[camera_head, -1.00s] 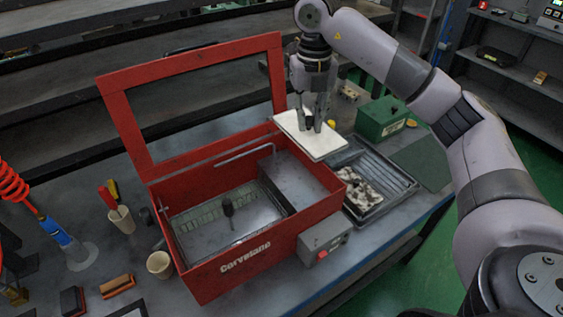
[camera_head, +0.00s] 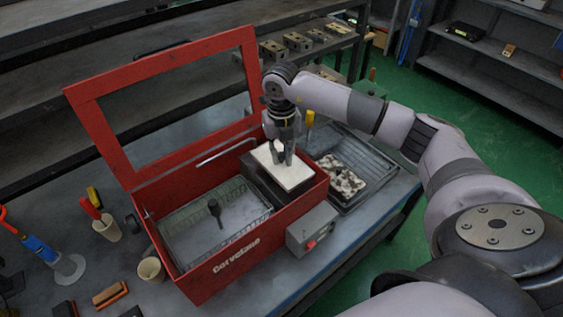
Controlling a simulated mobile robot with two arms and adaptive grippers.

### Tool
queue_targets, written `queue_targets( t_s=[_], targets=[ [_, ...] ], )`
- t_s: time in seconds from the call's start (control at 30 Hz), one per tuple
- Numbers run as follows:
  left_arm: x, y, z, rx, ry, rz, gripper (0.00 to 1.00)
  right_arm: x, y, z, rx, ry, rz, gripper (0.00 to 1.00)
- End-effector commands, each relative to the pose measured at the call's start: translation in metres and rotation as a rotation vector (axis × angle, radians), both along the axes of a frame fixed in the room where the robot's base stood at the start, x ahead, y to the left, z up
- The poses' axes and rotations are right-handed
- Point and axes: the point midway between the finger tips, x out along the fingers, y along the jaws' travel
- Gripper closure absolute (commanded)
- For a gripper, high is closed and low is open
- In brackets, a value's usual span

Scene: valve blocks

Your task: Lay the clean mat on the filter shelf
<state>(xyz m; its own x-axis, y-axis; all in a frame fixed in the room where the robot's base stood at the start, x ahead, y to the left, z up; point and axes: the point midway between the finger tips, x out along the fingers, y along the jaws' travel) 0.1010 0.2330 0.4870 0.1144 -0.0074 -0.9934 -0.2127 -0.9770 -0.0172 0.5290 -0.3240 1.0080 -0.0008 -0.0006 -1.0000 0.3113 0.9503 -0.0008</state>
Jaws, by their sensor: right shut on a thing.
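The clean mat (camera_head: 290,178) is a flat white pad. It is over the filter shelf (camera_head: 262,187), the raised dark ledge at the right end inside the red washer box (camera_head: 190,278). My right gripper (camera_head: 283,163) points down and is shut on the mat. The mat covers most of the shelf, and I cannot tell whether it touches it. A blotched dirty mat (camera_head: 341,180) lies on a grey tray (camera_head: 372,190) right of the box. My left gripper is not in view.
The red framed lid (camera_head: 95,130) stands open behind the box. A wire basket with a brush (camera_head: 214,208) fills the box's left part. A control box (camera_head: 312,228) juts from the front.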

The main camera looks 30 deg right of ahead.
Motion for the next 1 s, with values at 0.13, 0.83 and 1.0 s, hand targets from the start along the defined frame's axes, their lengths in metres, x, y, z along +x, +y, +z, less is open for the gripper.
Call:
queue_targets(
  t_s=[0.13,0.83,1.0],
  targets=[
    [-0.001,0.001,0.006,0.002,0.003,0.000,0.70,-0.002,0.000,-0.017,-0.001,0.003,0.002,1.00],
    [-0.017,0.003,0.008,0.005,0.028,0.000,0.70,0.000,0.000,-0.046,0.000,0.000,0.001,0.75],
    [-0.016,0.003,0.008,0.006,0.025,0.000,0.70,0.000,0.000,-0.046,0.000,0.000,0.001,0.64]
  ],
)
